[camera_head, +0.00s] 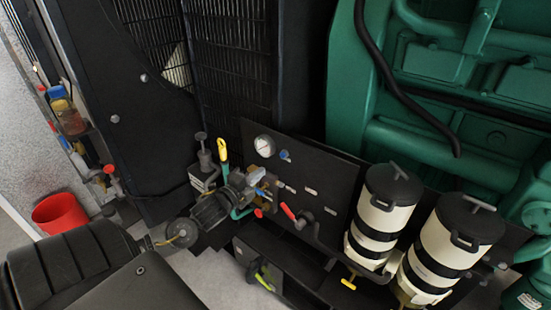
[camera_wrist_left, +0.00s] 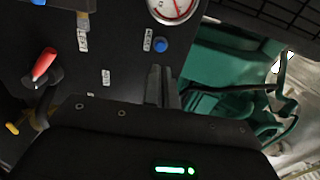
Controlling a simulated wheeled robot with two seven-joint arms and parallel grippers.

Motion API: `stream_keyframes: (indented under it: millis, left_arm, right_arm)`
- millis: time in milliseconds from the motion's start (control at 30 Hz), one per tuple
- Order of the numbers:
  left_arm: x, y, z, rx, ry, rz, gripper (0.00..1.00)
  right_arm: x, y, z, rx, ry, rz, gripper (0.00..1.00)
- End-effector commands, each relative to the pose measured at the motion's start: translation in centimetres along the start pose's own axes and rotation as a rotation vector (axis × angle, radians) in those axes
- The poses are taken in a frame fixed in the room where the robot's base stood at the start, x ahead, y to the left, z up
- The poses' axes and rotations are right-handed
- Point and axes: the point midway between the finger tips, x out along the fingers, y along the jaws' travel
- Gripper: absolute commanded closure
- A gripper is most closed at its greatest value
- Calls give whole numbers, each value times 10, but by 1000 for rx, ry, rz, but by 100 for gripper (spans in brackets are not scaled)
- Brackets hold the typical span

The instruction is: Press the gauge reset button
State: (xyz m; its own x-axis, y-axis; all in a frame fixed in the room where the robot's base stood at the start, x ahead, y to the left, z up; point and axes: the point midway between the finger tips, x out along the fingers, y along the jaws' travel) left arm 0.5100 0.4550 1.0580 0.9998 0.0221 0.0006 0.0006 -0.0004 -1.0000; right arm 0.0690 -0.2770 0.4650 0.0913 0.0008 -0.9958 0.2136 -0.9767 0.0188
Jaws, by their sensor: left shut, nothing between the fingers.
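The round white gauge (camera_head: 264,146) sits on a black panel. A small blue button (camera_head: 285,155), seemingly the reset button, is beside it. In the left wrist view the gauge (camera_wrist_left: 174,6) is cut off by the top edge, and the blue button (camera_wrist_left: 160,45) is just below it, unobstructed. My left gripper (camera_head: 250,178) reaches in from the left in front of the panel, among valve parts that make its outline hard to read. In the left wrist view its shut, empty fingers (camera_wrist_left: 162,85) appear below the button, with a visible gap. My right gripper is out of view.
A red lever (camera_head: 288,212) is below the button on the panel (camera_head: 335,170). Two white-and-black canisters (camera_head: 384,208) stand to the right. A green engine (camera_head: 430,70) is behind. Valve parts with blue and orange handles crowd the panel's left side.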

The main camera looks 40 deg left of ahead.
Motion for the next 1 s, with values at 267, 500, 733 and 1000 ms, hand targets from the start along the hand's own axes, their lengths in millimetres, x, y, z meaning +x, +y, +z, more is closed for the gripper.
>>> stream_keyframes:
  millis: [267, 500, 733, 1000]
  left_arm:
    - [57, -5, 0, -1, -1, -2, 100]
    - [82, -2, 0, 0, -1, 0, 100]
    - [88, 0, 0, 0, 1, 1, 100]
    - [89, 1, 0, 0, 0, 0, 100]
  right_arm:
    - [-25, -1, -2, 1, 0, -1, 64]
    - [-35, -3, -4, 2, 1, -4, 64]
    - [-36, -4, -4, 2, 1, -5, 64]
    - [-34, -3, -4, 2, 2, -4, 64]
